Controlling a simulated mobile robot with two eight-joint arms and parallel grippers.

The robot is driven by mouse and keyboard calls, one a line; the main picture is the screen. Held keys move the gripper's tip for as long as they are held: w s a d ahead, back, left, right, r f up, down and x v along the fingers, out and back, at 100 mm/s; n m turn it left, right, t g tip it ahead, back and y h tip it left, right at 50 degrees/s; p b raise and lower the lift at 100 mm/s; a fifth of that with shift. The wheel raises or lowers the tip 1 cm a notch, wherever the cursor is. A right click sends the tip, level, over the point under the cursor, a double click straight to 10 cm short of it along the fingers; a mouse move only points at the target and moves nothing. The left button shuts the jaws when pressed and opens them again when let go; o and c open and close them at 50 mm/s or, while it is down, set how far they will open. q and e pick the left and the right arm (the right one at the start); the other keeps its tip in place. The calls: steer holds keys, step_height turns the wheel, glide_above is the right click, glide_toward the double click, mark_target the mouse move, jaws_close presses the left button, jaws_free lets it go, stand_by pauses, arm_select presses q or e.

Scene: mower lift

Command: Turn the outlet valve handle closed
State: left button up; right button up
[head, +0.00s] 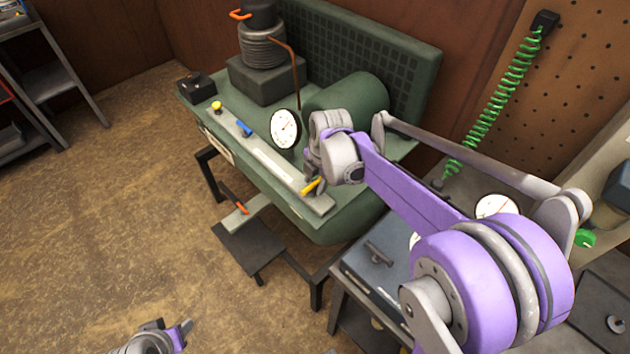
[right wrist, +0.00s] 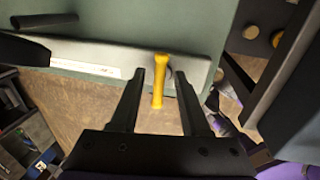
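A yellow valve handle (head: 311,186) sits at the right end of the long grey panel on the green compressor; I take it for the outlet valve handle. In the right wrist view the yellow handle (right wrist: 159,82) stands between my two dark fingertips, with a gap on each side. My right gripper (right wrist: 158,78) is open around it; in the head view the right gripper (head: 314,184) is over the panel's end, partly hidden by its own wrist. My left gripper (head: 178,332) is low at the bottom edge, away from the machine, its fingers unclear.
The grey panel (head: 275,163) also carries a blue handle (head: 243,128) and a yellow knob (head: 216,106). A round gauge (head: 285,129) stands behind the panel. A black stand with an orange-handled lever (head: 242,207) is below.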

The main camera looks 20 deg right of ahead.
jaws_close()
stand_by(0.3)
steer(key=m+h, duration=0.1)
steer(key=m, duration=0.3)
steer(key=shift+s+a+m, duration=0.1)
steer(key=shift+m, duration=0.3)
steer(key=m, duration=0.4)
steer(key=shift+s+a+h, duration=0.1)
steer(key=shift+h, duration=0.3)
steer(key=m, duration=0.5)
steer(key=shift+a+g+h+b, duration=0.1)
steer(key=shift+g+h+b, duration=0.2)
steer(key=shift+b, duration=0.05)
steer(key=shift+a+m+g, duration=0.1)
steer(key=shift+m+g, duration=0.2)
steer(key=shift+m, duration=1.7)
